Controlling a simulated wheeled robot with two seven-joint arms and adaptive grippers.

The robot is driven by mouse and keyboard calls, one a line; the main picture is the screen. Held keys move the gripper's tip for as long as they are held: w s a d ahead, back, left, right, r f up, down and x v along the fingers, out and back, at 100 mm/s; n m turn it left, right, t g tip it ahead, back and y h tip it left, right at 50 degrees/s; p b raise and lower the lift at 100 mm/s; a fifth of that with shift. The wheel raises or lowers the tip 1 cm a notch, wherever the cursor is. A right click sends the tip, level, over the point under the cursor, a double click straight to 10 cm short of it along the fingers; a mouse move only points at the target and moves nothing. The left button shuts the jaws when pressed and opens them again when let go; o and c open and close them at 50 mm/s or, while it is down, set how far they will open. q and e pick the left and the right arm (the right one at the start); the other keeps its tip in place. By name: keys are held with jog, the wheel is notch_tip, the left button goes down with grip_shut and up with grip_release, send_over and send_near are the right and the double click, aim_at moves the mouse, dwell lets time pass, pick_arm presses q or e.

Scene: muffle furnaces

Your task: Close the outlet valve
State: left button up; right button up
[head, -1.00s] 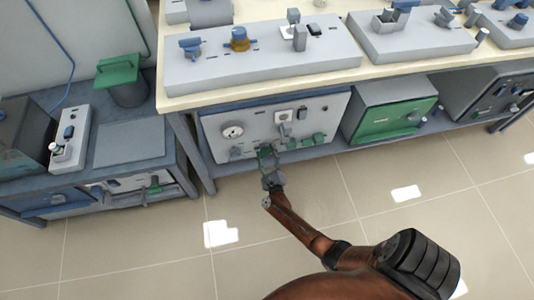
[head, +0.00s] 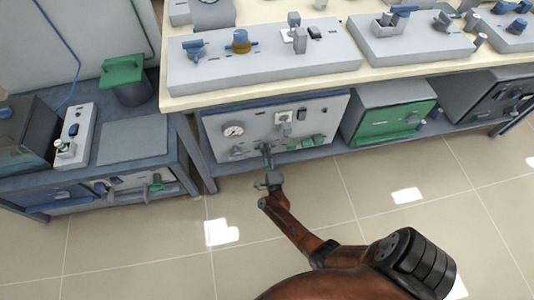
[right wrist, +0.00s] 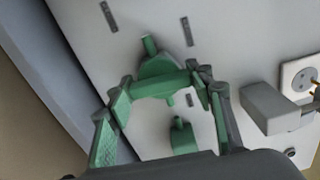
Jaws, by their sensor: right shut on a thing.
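The outlet valve has a green handle (right wrist: 160,84), seen in the right wrist view on a pale panel, with a stub above its bar. My right gripper (head: 266,160) is at the lower front of the panel with the round gauge in the head view. In the right wrist view its fingers stand at both ends of the handle's bar, shut on it. In the head view the gripper mostly hides this handle. My left gripper is in neither view.
A grey block and a socket (right wrist: 300,78) lie right of the fingers. A green-fronted box (head: 385,123) stands further right. The floor in front is clear.

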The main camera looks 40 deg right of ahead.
jog(key=shift+n, duration=0.5)
jog(key=o, duration=1.2)
jog(key=v, duration=0.7)
jog(key=shift+s+a, duration=0.1)
jog(key=shift+s, duration=0.15)
